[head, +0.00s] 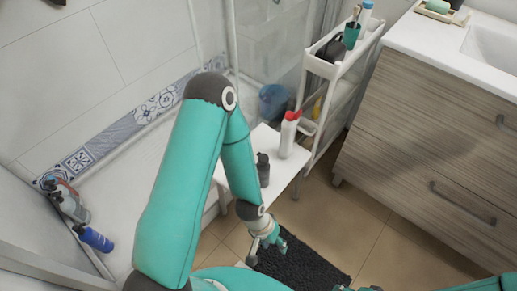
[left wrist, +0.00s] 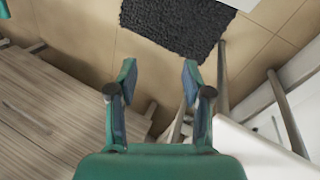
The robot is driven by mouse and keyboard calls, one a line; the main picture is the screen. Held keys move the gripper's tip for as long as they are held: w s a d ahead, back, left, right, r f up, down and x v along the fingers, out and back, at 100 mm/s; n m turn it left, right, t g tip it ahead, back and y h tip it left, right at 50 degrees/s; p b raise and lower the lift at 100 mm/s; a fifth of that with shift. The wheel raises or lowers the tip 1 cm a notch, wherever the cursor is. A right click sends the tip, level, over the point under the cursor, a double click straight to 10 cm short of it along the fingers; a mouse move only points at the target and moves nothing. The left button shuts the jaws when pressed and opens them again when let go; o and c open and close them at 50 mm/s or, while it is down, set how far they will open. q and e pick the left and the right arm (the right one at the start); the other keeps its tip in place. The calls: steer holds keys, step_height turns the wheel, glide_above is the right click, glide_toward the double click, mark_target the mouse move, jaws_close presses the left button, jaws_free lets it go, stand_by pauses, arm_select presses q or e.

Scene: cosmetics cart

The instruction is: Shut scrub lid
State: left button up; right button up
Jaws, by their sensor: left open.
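I cannot pick out a scrub jar or its lid with certainty. A small dark grey container (head: 263,172) stands on the white stool (head: 240,180); it is too small to tell if it has an open lid. My left gripper (head: 266,245) is open and empty, below and in front of the stool, over the floor by the dark mat. In the left wrist view, my left gripper (left wrist: 158,68) shows two spread fingers with nothing between them. Only a small part of my right gripper (head: 358,288) shows at the bottom edge.
A white bottle with a red top (head: 288,135) stands on the stool. A white cart (head: 340,70) holds a teal cup (head: 351,36) and a black item (head: 332,50). A wood-front cabinet (head: 420,150) is at right. A dark mat (head: 300,265) lies on the floor.

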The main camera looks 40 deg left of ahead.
arm_select(q)
steer(key=w+a+r+n+p, duration=0.45)
steer(key=w+a, duration=0.25)
steer(key=w, duration=0.3)
steer(key=n+g+p, duration=0.1)
steer(key=n+p, duration=0.5)
steer(key=n, duration=0.3)
glide_toward(263, 158)
step_height(263, 158, down, 8)
steer(key=shift+w+d, duration=0.2)
jaws_close()
